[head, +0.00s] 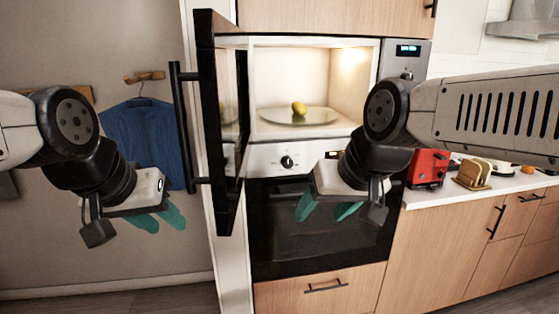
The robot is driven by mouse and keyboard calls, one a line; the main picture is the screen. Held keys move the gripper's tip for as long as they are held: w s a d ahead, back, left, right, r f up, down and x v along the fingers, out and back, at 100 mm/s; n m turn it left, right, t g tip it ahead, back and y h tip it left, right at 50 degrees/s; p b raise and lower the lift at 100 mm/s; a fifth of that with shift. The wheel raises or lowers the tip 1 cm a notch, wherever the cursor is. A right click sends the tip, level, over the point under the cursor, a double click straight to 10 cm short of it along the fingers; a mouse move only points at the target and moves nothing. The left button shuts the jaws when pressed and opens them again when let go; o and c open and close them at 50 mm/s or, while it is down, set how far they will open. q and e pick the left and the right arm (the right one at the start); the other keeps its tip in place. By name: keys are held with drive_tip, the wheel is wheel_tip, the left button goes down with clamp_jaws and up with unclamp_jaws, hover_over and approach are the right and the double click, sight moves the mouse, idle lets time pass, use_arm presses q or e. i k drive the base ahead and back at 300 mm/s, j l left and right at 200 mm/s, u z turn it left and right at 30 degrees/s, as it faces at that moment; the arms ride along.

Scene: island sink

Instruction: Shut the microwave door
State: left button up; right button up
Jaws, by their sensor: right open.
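The microwave (350,85) is built into a tall cabinet, its lit interior facing me. Its dark door (206,100) is hinged at the left and stands wide open, swung out towards me. The door's long vertical black handle (180,125) is on its left side. A yellow lemon-like fruit (299,108) sits on the glass turntable (275,116) inside. My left gripper (160,220), with teal fingers, is open and empty, left of the door and apart from the handle. My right gripper (328,211) is open and empty, right of the door in front of the oven.
An oven (290,240) with a control knob is below the microwave, above a wooden drawer (325,287). A counter at right holds a red toaster (428,167) and a rack with bread slices (472,174). A blue garment (140,125) hangs on the left wall.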

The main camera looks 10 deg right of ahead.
sight(222, 76)
drive_tip(key=i+j+z, duration=0.15)
drive_tip(key=j+z, duration=0.45)
drive_tip(key=i+j+z, duration=0.1)
drive_tip(key=j+z, duration=0.2)
drive_tip(key=j, duration=0.2)
drive_tip(key=k+l, duration=0.15)
drive_tip(key=k, duration=0.35)
drive_tip(key=k+l+z, duration=0.1)
drive_tip(key=k, duration=0.4)
drive_tip(key=k+l, duration=0.25)
drive_tip(key=k, duration=0.25)
